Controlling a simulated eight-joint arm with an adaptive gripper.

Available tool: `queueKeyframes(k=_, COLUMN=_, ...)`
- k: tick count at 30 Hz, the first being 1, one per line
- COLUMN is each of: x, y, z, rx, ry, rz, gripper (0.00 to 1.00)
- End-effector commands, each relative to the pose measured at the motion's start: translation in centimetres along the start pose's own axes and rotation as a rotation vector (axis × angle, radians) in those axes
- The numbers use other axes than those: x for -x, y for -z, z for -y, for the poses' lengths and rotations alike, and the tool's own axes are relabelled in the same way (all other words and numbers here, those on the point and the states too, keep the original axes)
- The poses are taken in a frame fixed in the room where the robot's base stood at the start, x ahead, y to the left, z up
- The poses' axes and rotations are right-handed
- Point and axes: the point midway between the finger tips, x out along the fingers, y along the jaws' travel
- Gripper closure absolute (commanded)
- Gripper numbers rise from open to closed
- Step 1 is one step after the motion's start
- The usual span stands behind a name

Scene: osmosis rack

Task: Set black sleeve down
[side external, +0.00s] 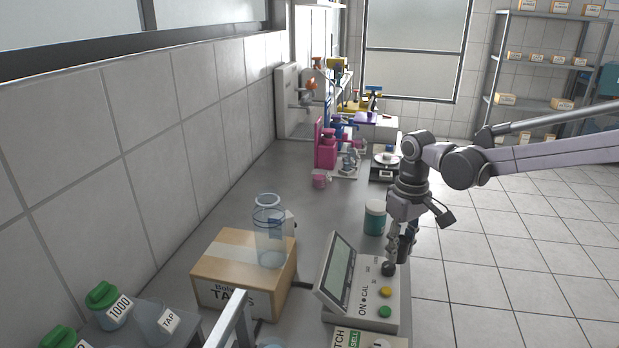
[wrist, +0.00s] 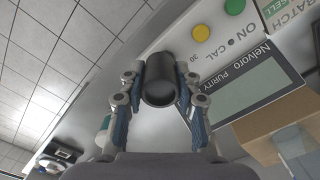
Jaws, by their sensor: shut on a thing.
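The black sleeve (wrist: 160,82) is a short dark cylinder between the two fingers of my gripper (wrist: 161,88) in the wrist view. My gripper is shut on it, with a fingertip at either side. In the side view my gripper (side external: 396,257) points down over the back right of the purity meter (side external: 397,314), and the dark sleeve (side external: 388,269) shows below the fingertips at the meter's top face. Whether the sleeve touches the meter, I cannot tell.
The meter has a yellow button (side external: 386,292), a green button (side external: 385,312) and a raised screen (side external: 337,270). A white-lidded teal jar (side external: 374,222) stands just behind. A cardboard box (side external: 214,268) bearing a clear cylinder (side external: 269,238) is left. Bare bench lies behind the box.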

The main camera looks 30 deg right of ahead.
Motion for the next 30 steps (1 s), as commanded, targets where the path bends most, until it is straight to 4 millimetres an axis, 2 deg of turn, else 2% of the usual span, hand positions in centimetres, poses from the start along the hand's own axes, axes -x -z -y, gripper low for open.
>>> queueKeyframes(k=4, x=0.1, y=0.5, z=-0.1, rx=-0.026, ry=0.0, rz=0.0, gripper=0.9)
queueKeyframes(k=8, x=0.7, y=2.5, z=-0.7, rx=-0.141, ry=0.0, rz=0.0, gripper=0.9)
queueKeyframes(k=15, x=2.1, y=8.9, z=-3.1, rx=-0.554, ry=0.0, rz=0.0, gripper=0.9)
queueKeyframes(k=21, x=2.8, y=13.5, z=-5.5, rx=-0.901, ry=0.0, rz=0.0, gripper=0.9)
queueKeyframes(k=25, x=3.0, y=15.3, z=-6.7, rx=-1.067, ry=0.0, rz=0.0, gripper=0.9)
queueKeyframes(k=30, x=3.1, y=16.5, z=-7.5, rx=-1.187, ry=0.0, rz=0.0, gripper=0.9)
